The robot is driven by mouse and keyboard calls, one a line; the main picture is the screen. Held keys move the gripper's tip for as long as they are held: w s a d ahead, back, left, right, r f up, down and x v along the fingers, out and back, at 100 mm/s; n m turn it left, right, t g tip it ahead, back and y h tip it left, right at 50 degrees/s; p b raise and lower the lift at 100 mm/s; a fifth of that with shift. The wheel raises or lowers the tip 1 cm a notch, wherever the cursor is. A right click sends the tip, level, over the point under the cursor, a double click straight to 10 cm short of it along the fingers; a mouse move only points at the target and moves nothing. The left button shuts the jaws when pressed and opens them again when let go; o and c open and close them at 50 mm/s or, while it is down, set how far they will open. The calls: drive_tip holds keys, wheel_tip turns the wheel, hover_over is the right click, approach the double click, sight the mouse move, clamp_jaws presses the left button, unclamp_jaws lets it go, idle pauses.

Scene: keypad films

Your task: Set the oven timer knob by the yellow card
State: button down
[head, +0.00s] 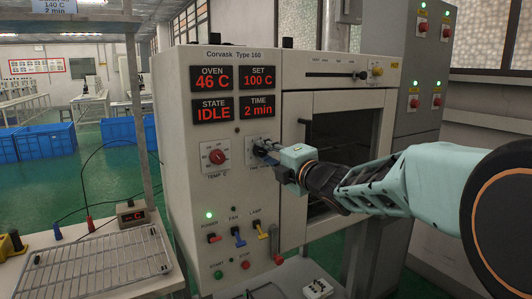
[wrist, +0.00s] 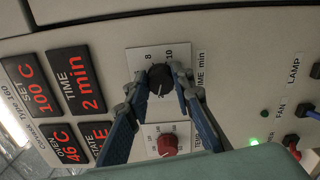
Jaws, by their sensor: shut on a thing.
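The oven (head: 180,120) has a front panel that reads OVEN 46 C, SET 100 C, STATE IDLE and TIME 2 min. The black timer knob (wrist: 160,78) sits on a white dial plate beside the TIME min label. My gripper (head: 262,150) is at this knob, its two fingers shut on the knob's sides in the wrist view. In the head view the fingers mostly hide the knob. The red temperature knob (wrist: 167,144) is next to it; it also shows in the head view (head: 216,157). A card (head: 58,7) reading 140 C and 2 min is cut by the top edge.
Below the dials are the power switch (head: 214,238), fan switch (head: 238,237) and lamp switch (head: 259,230), with a green light lit. A wire rack (head: 95,265) lies on the bench at left. The oven door (head: 305,165) is right of the panel, behind my arm.

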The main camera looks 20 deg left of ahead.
drive_tip(key=m, duration=0.3)
drive_tip(key=shift+m+p, duration=0.4)
drive_tip(key=m+p, duration=0.1)
drive_tip(key=m, duration=0.2)
drive_tip(key=shift+m, duration=0.3)
drive_tip(key=m+p, duration=0.1)
drive_tip(key=m, duration=0.2)
drive_tip(key=shift+f+m+p, duration=0.1)
drive_tip(key=shift+m+p, duration=0.3)
drive_tip(key=m+p, duration=0.1)
drive_tip(key=m, duration=0.2)
drive_tip(key=shift+m+p, duration=0.3)
drive_tip(key=shift+p, duration=0.05)
drive_tip(key=m+p, duration=0.3)
drive_tip(key=m, duration=0.3)
drive_tip(key=shift+s+a+f, duration=0.1)
drive_tip(key=shift+s, duration=0.05)
drive_tip(key=m+p, duration=0.2)
drive_tip(key=m, duration=0.1)
drive_tip(key=shift+m, duration=0.3)
drive_tip(key=shift+s+a+m+p, duration=0.1)
drive_tip(key=shift+m+p, duration=0.65)
drive_tip(key=shift+m, duration=0.65)
